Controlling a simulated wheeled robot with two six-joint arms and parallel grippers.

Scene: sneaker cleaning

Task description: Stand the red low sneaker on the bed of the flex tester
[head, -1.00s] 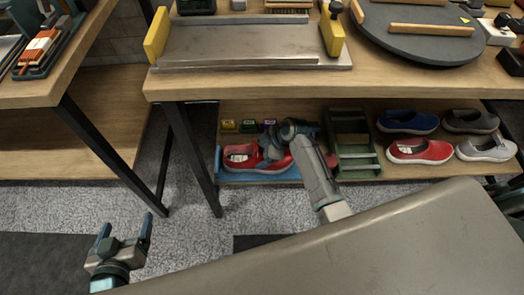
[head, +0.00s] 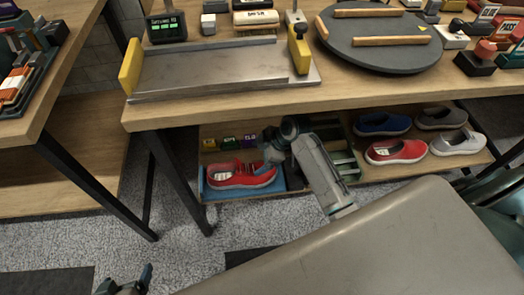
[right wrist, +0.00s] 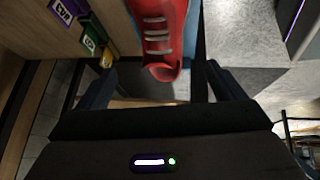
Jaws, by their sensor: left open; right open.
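A red sneaker (head: 240,176) with a white sole lies in a blue tray (head: 245,194) on the lower shelf. My right gripper (head: 268,158) is at its toe end, partly hidden by my own arm. In the right wrist view the red sneaker (right wrist: 164,40) reaches toward the space between the open fingers (right wrist: 155,85); I see no grip on it. My left gripper (head: 126,284) is open and empty at the bottom edge, partly cut off. The flex tester appears to be the grey metal bed (head: 215,70) with yellow ends on the table; the bed is empty.
A second red sneaker (head: 396,151) stands on the shelf at right, with blue (head: 382,124), dark grey (head: 441,118) and light grey (head: 458,142) shoes. A green rack (head: 343,160) stands between. The table edge (head: 320,110) overhangs the shelf. A round turntable (head: 375,45) is beside the tester.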

